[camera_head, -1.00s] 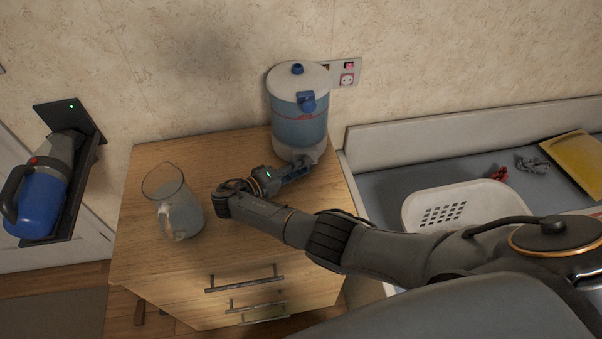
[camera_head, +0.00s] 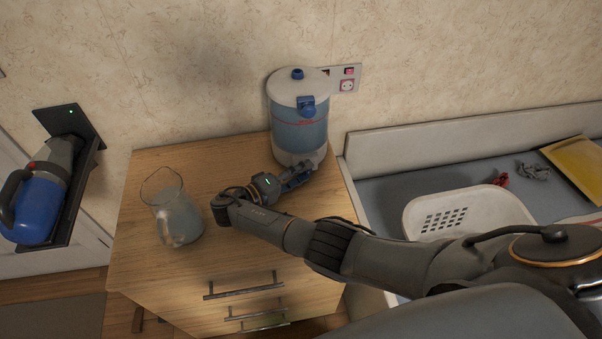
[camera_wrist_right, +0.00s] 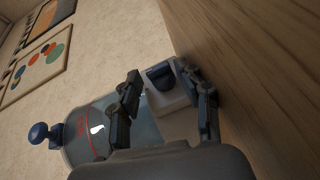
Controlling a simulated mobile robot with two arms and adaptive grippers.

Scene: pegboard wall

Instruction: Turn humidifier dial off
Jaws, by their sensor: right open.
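The humidifier (camera_head: 298,125) is a cylinder with a white lid, a translucent blue tank and a white base, standing at the back right of the wooden cabinet top. In the right wrist view its tank (camera_wrist_right: 82,140) lies sideways. Its dark blue dial (camera_wrist_right: 160,76) sits on the white base, between my right gripper's fingers as seen there. My right gripper (camera_head: 298,174) is open in front of the base; it also shows in the right wrist view (camera_wrist_right: 170,83). I cannot tell whether a finger touches the dial. The dial is hidden in the head view. My left gripper is not in view.
A glass pitcher (camera_head: 174,210) stands on the cabinet top (camera_head: 150,262), left of my right wrist. A wall socket (camera_head: 347,80) is behind the humidifier. A white basket (camera_head: 462,208) lies on the grey surface at right. A blue handheld vacuum (camera_head: 40,205) hangs at left.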

